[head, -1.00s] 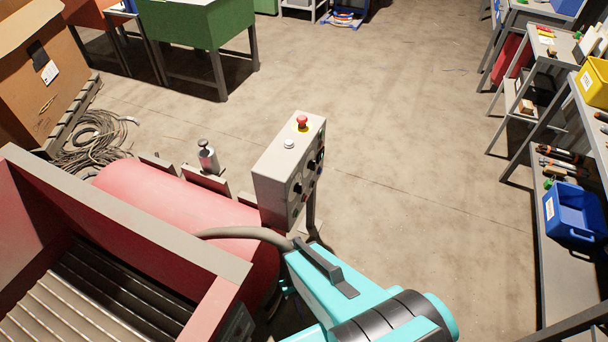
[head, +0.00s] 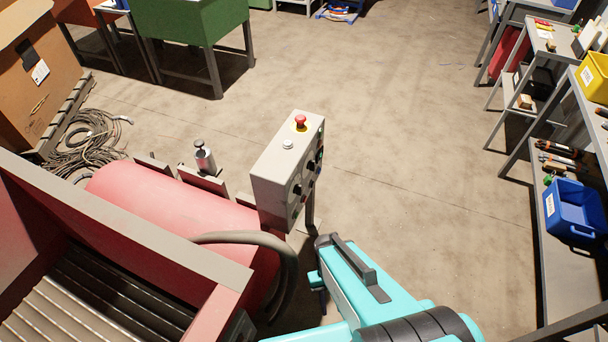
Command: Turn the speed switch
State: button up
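The grey control box (head: 279,178) stands on a post in the middle of the head view. A red mushroom button (head: 300,121) and a white button (head: 288,144) are on its top. Its right-hand face carries dark knobs (head: 297,191) and small coloured buttons, seen at a steep angle. I cannot tell which knob is the speed switch, nor its setting. My teal arm reaches in from the bottom, and its front end is below and right of the box, apart from it in the picture. My gripper (head: 321,289) shows only as a small part; its fingers cannot be made out.
A red machine (head: 168,212) with a slatted conveyor (head: 95,300) fills the lower left, and a grey hose (head: 283,243) curves beside my arm. A shelf with a blue bin (head: 573,212) stands at the right. The floor between is clear.

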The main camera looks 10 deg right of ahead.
aim_at(298, 189)
jog(key=z, duration=0.05)
jog(key=k, duration=1.3)
jog(key=z, duration=0.2)
jog(key=i, duration=1.8)
jog(key=u, duration=0.4)
